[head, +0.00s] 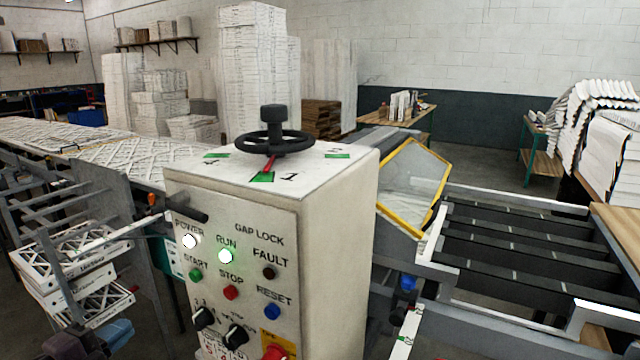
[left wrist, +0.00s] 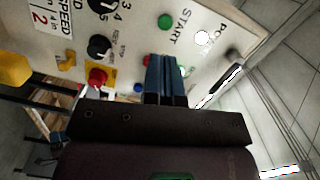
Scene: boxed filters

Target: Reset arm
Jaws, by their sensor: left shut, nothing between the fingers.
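My left gripper (head: 112,334) is low at the left in the head view, left of the control box (head: 340,220) and apart from its front. Its blue fingers are together and empty; they also show in the left wrist view (left wrist: 166,80), in front of the panel. The right gripper is not in view. On the panel the POWER lamp (head: 189,241) and RUN lamp (head: 226,257) are lit, and the FAULT lamp (head: 269,272) is dark. The START (head: 195,274), STOP (head: 231,292) and RESET (head: 272,311) buttons sit around them.
A black handwheel (head: 274,144) with a red pointer tops the box. Boxed filters (head: 75,285) stand on a rack at left, close to my left arm. A conveyor with a yellow-framed guard (head: 413,185) lies at right. A red emergency knob (head: 275,352) is low on the panel.

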